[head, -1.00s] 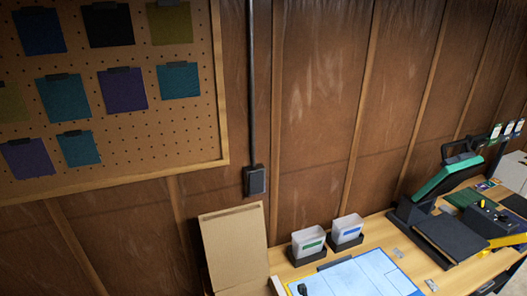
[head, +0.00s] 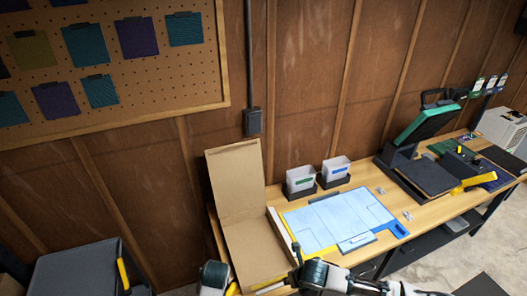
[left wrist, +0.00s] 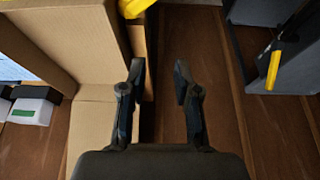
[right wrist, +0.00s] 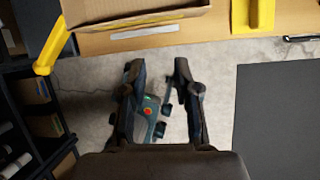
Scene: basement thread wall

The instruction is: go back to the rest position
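My left gripper (left wrist: 160,75) is open and empty in the left wrist view, with its two fingers apart. It is close to the open cardboard box (left wrist: 95,120), with a dark gap and wood panelling beyond the fingers. My right gripper (right wrist: 157,70) is open in the right wrist view, with nothing held. Its fingers point towards the bench's front edge and the concrete floor. A grey-teal part with a red button (right wrist: 147,111) shows between and behind the fingers. In the head view, parts of both my arms show along the bottom edge.
The wooden bench (head: 395,205) carries an open cardboard box (head: 236,190), a blue cutting mat (head: 335,222), two white bins (head: 300,179) and a heat press (head: 425,125). A dark grey bin (head: 75,270) stands at lower left. A pegboard (head: 110,65) hangs above.

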